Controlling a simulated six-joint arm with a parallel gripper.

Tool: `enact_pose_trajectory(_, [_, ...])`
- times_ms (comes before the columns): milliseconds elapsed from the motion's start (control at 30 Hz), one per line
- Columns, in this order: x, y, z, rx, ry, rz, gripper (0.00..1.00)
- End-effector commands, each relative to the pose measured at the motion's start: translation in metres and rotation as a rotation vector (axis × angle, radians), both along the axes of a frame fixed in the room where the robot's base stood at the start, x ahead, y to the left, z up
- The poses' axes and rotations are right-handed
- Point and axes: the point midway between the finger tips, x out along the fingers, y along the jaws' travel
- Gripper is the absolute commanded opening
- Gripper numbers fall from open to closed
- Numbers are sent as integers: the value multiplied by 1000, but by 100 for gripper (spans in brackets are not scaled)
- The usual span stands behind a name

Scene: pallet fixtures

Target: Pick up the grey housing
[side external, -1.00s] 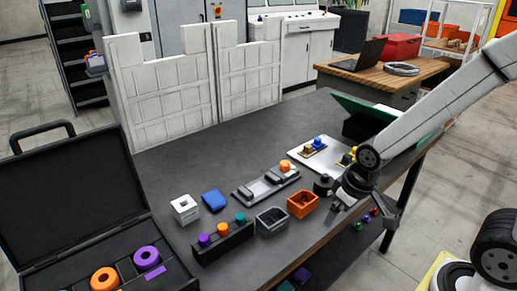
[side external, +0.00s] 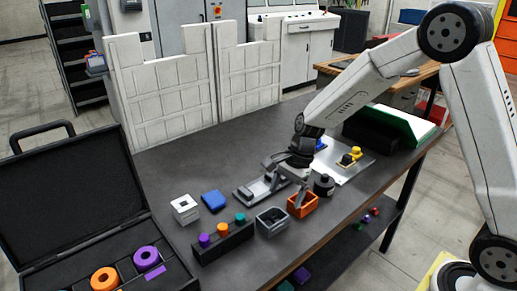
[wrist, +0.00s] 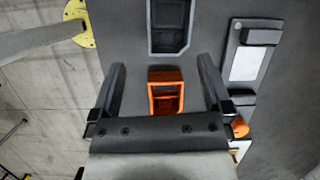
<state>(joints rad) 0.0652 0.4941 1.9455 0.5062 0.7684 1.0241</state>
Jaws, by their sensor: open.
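The grey housing (side external: 272,221) is an open-topped box standing upright on the dark table, between the orange box (side external: 301,208) and the black block with coloured pegs. In the wrist view the grey housing (wrist: 170,27) is at the top, beyond the fingertips, and its top edge is cut off. My gripper (side external: 286,190) is open and empty, pointing down above the table near the orange box. In the wrist view the orange box (wrist: 165,92) shows between the spread fingers of my gripper (wrist: 161,68), and the grey housing lies ahead of them.
A grey fixture plate (side external: 252,193) lies behind the housing. The peg block (side external: 222,243), a white box (side external: 185,209) and a blue block (side external: 214,201) stand to the left. The table's front edge is close.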

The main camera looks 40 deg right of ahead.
Motion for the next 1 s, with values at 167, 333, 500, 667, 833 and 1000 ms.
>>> enact_pose_trajectory(167, [13,4,-3,47,52,-115,100])
enact_pose_trajectory(333, [15,5,-3,54,60,-133,100])
enact_pose_trajectory(500, [14,7,-10,53,62,-130,100])
enact_pose_trajectory(667, [14,13,-22,53,61,-130,100])
enact_pose_trajectory(833, [14,14,-28,52,59,-129,100])
enact_pose_trajectory(1000, [14,15,-30,52,59,-129,100])
